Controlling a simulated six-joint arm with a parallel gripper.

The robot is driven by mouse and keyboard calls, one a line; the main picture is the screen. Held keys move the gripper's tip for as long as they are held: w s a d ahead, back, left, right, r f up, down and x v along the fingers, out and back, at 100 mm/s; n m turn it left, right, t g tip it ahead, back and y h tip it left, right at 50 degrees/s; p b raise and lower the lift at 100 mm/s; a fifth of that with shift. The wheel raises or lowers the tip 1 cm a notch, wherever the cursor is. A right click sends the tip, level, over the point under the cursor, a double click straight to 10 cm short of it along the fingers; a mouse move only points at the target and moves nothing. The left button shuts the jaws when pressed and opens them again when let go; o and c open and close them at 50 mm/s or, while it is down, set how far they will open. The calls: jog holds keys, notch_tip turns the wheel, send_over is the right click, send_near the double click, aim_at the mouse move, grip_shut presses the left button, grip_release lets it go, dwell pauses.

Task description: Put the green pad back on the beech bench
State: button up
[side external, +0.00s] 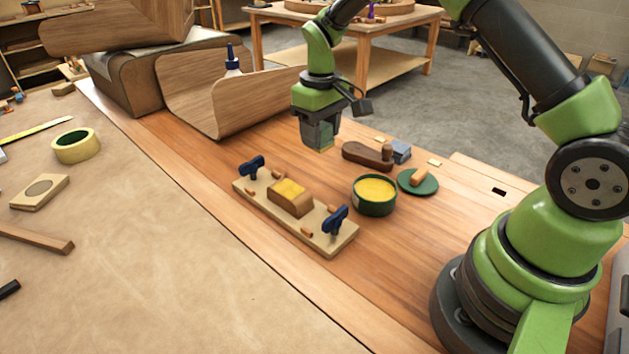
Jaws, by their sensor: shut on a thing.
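My gripper (322,138) is shut on a small greyish-green block with yellow on its lower edge, which I take to be the green pad (326,134). It holds the pad in the air above the bench, behind the clamped board. The jaws partly hide the pad. The beech bench (200,155) is the reddish-brown wooden top running from the upper left to the lower right. Its surface is bare between the bent wood shell and the clamped board.
A pale board (335,243) with blue clamps holds a yellow-topped wooden block (290,203). Right of it are an open green tin of yellow paste (375,190), a green disc with a wooden handle (418,186), and a brown wooden tool (366,156). A bent wood shell (205,95) stands at left.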

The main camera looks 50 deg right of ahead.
send_over(326, 186)
notch_tip(326, 186, down, 6)
jog(key=shift+s+r, duration=0.1)
jog(key=shift+f, duration=2.55)
jog(key=shift+f, duration=0.1)
jog(key=o, duration=0.8)
jog(key=shift+o, duration=0.3)
